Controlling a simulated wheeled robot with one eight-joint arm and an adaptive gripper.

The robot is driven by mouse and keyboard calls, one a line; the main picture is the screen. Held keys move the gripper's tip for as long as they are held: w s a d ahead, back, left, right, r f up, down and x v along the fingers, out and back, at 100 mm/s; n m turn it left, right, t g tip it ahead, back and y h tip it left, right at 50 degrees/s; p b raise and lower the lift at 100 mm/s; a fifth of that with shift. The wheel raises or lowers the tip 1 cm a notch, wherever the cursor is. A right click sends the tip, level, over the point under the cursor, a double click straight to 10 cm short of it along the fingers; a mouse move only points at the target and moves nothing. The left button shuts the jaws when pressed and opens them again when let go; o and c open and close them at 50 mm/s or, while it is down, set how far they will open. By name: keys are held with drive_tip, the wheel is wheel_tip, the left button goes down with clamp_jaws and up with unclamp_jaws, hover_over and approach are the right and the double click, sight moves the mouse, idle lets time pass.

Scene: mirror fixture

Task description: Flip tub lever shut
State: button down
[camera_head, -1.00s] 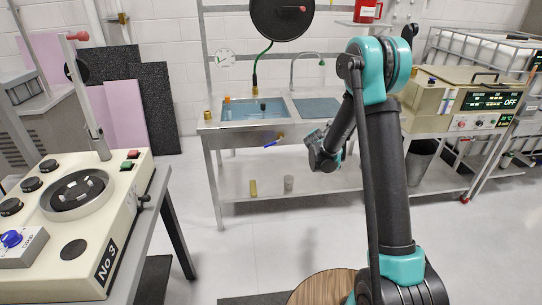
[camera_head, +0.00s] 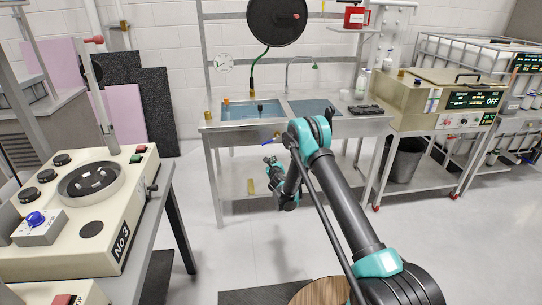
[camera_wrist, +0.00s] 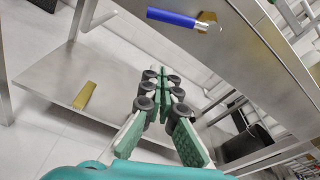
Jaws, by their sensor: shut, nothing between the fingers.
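The tub lever is a blue handle on a brass valve under the front of the steel sink. In the head view the blue lever (camera_head: 266,141) points left and slightly down from the valve. In the wrist view the blue lever (camera_wrist: 172,17) lies near the top edge, with the brass valve (camera_wrist: 207,22) at its right end. My gripper (camera_wrist: 158,78) is shut and empty, below and apart from the lever in that picture. In the head view my gripper (camera_head: 270,162) is small, just below the lever.
The steel sink table (camera_head: 240,135) has a lower shelf (camera_wrist: 58,85) with a brass-coloured block (camera_wrist: 84,95) on it. A dark bin (camera_head: 404,160) stands at the right. The No 3 machine (camera_head: 70,230) is at the left.

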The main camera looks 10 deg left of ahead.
sight(266, 143)
drive_tip(key=w+a+r, duration=0.2)
drive_tip(key=w+a, duration=0.1)
drive_tip(key=w, duration=0.4)
drive_tip(key=shift+w+r, duration=0.3)
drive_tip(key=shift+a, duration=0.1)
drive_tip(key=r+m, duration=0.1)
drive_tip(key=m, duration=0.1)
drive_tip(key=a+r+m, duration=0.1)
drive_tip(key=m, duration=0.1)
drive_tip(key=shift+s+a+r+y, duration=0.1)
drive_tip(key=shift+s+r+y, duration=0.1)
drive_tip(key=shift+r+y, duration=0.15)
drive_tip(key=shift+f, duration=0.2)
